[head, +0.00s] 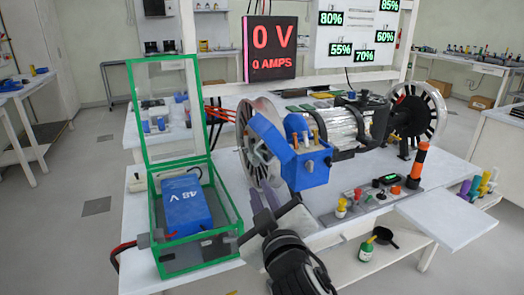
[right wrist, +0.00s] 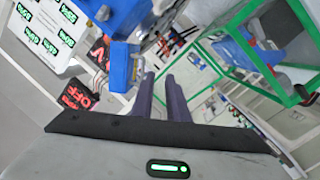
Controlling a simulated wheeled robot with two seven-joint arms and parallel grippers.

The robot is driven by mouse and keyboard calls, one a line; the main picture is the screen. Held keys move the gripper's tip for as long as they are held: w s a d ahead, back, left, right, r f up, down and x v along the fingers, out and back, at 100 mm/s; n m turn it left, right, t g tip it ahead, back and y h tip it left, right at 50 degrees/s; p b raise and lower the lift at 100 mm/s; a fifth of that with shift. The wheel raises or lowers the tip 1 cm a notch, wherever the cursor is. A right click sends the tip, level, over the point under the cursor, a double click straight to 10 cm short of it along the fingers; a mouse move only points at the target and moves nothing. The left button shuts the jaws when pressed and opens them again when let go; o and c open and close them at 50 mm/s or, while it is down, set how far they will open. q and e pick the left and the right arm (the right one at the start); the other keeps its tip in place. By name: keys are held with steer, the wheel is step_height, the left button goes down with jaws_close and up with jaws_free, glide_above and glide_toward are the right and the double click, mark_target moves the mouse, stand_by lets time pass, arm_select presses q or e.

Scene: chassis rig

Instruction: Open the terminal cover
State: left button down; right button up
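The blue terminal box (head: 307,168) sits on the near side of the motor rig, with several upright terminals showing at its top. A blue flap (head: 268,138), which looks like its cover, stands tilted up at the box's left side, so the top shows uncovered. My right gripper (head: 264,203) is just below and left of the box, its purple fingers pointing up. In the right wrist view the fingers (right wrist: 160,92) are a little apart with nothing between them. A blue part (right wrist: 121,68) is close to the left finger; contact cannot be told. My left gripper is out of view.
A green-framed case (head: 149,205) with its lid raised holds a blue 48V battery (head: 186,205) to the left. A red display (head: 270,48) reads 0 V. A control panel (head: 375,200) and an orange-black post (head: 418,165) stand right of the gripper.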

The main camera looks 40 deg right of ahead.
mark_target(260, 157)
steer(key=shift+m+h, duration=0.3)
steer(key=shift+h, duration=0.3)
steer(key=w+d+r, duration=0.1)
steer(key=w+d, duration=0.1)
steer(key=w+d+r+p, duration=0.1)
steer(key=w+d, duration=0.1)
steer(key=w, duration=0.1)
steer(key=w+d+r, duration=0.1)
steer(key=w+d, duration=0.1)
steer(key=w, duration=0.1)
steer(key=shift+w, duration=0.35)
jaws_close()
steer(key=shift+f, duration=0.1)
steer(key=shift+w, duration=0.1)
stand_by(0.5)
